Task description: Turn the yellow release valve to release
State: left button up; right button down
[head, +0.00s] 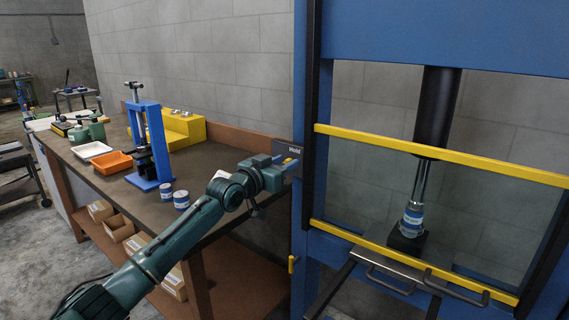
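A dark panel (294,149) marked "Hold" is on the left side of the blue press frame (305,90). A small yellow part (290,160) shows at the panel, right at my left gripper; it looks like the yellow release valve. My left gripper (287,168) reaches the panel from the left. Its fingertips are small and partly lost against the panel, so I cannot tell whether they are shut on the yellow part or only beside it. My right gripper is not in view.
The press has a clear guard with yellow bars (440,155) before its ram (434,110). Another small yellow piece (292,263) sits low on its left post. The workbench (120,180) holds a blue stand (150,145), an orange tray (112,161) and two cans.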

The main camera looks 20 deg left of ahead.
pick_arm(q)
jog(key=shift+w+d, duration=0.1)
jog(key=shift+w, duration=0.25)
grip_shut()
